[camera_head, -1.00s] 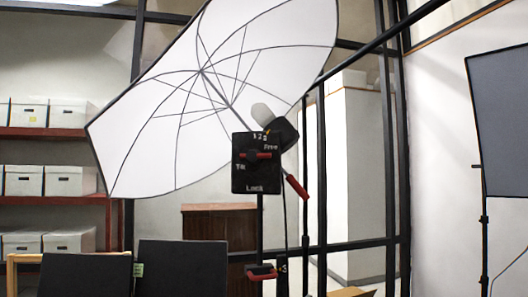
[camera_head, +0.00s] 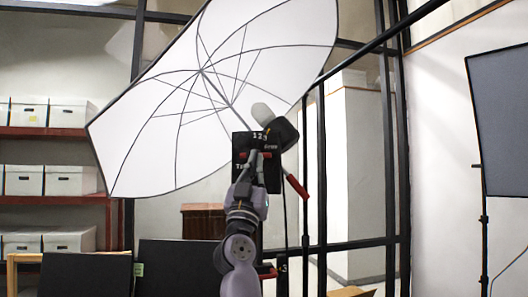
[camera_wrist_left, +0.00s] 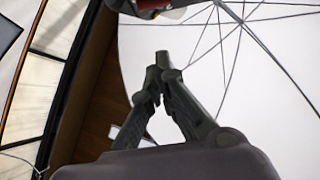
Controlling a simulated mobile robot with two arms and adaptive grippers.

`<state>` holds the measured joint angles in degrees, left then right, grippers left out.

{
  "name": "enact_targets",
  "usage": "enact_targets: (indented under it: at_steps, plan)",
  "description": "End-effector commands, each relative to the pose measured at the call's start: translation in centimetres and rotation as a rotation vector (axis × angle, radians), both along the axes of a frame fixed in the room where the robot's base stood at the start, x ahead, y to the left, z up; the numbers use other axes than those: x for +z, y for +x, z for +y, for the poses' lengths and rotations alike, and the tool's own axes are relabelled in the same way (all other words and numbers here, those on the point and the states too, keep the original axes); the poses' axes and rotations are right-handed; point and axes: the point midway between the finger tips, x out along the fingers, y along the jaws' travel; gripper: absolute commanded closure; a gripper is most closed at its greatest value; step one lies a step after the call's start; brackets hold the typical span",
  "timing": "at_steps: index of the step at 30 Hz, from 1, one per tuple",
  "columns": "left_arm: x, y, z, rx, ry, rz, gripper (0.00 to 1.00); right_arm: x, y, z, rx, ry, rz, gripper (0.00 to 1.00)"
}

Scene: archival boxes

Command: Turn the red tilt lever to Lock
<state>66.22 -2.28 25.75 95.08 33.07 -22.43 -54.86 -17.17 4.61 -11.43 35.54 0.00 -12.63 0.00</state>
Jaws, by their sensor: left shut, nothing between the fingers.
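My left gripper (camera_head: 252,158) is in front of the plate at the lever, shut and empty. Whether it touches the lever cannot be told. The "Lock" mark is hidden behind my arm. In the left wrist view the fingertips (camera_wrist_left: 162,58) meet, below and apart in the picture from a red and dark part (camera_wrist_left: 150,8). My right gripper is not in view.
A white umbrella (camera_head: 160,130) spreads behind the plate. A red handle (camera_head: 297,187) slants down at its right, and another red knob (camera_head: 267,272) sits lower on the stand. Black panels (camera_head: 180,270) stand at lower left; a grey panel (camera_head: 503,120) stands at right.

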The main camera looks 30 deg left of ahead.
Motion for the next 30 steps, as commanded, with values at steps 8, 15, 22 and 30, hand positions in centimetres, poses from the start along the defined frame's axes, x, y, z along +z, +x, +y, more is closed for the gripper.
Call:
enact_targets:
  at_steps: [8, 15, 22, 30]
  plan:
    - [1.1, 0.6, 0.2, -0.001, 0.002, 0.002, 1.00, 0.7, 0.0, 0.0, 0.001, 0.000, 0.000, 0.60]
    - [4.8, 3.3, 1.2, 0.000, 0.001, 0.002, 1.00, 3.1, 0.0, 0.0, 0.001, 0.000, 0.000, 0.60]
    - [8.1, 6.1, 2.2, -0.001, 0.002, 0.004, 1.00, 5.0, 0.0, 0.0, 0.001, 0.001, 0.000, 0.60]
    - [4.5, 6.7, 2.4, 0.001, 0.003, 0.003, 1.00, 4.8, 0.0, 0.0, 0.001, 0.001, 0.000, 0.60]
